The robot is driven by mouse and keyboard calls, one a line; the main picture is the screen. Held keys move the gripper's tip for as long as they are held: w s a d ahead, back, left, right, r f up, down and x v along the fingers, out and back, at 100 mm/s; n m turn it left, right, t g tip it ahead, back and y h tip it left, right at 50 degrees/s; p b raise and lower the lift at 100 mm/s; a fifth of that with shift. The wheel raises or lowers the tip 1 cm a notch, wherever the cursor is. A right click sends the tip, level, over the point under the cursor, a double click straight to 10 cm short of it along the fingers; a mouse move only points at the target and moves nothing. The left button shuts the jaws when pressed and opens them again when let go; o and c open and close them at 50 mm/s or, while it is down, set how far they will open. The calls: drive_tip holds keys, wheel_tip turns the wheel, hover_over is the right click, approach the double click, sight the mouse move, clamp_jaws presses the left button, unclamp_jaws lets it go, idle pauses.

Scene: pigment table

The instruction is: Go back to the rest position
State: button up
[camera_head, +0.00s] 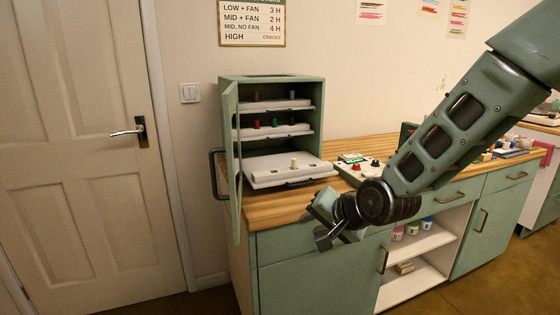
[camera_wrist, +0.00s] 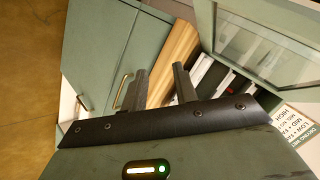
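My gripper (camera_head: 325,222) hangs at the front edge of the wooden counter, in front of and below the green drying cabinet (camera_head: 272,79). In the wrist view, the two dark fingers of my gripper (camera_wrist: 160,80) stand apart with nothing between them. My arm comes in from the upper right of the head view. The cabinet door (camera_head: 232,165) is open. The lowest white tray (camera_head: 262,178) sticks out at the front with one pale peg on it.
Two more trays (camera_head: 285,105) with small pegs sit higher in the cabinet. The counter (camera_head: 275,210) and its drawers lie below the arm. Small jars (camera_head: 412,228) stand on an open shelf. A closed white door (camera_head: 85,200) and free floor are at the left.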

drive_tip(key=s+d+r+n+g+h+p, duration=0.1)
drive_tip(key=s+n, duration=0.3)
drive_tip(key=s, duration=0.6)
drive_tip(key=s+d+r+n+g+h+p, duration=0.1)
drive_tip(key=s+n+g, duration=0.3)
drive_tip(key=s, duration=0.6)
drive_tip(key=s+d+r+n+g+h+p, duration=0.1)
drive_tip(key=s+d+r+n+g+h, duration=0.1)
drive_tip(key=s, duration=0.8)
drive_tip(key=r+n+g, duration=0.1)
drive_tip(key=n, duration=0.1)
drive_tip(key=shift+s+d+r+n+h+p, duration=0.25)
drive_tip(key=shift+s+d+n+h+p, duration=0.1)
drive_tip(key=shift+s+n+h, duration=0.05)
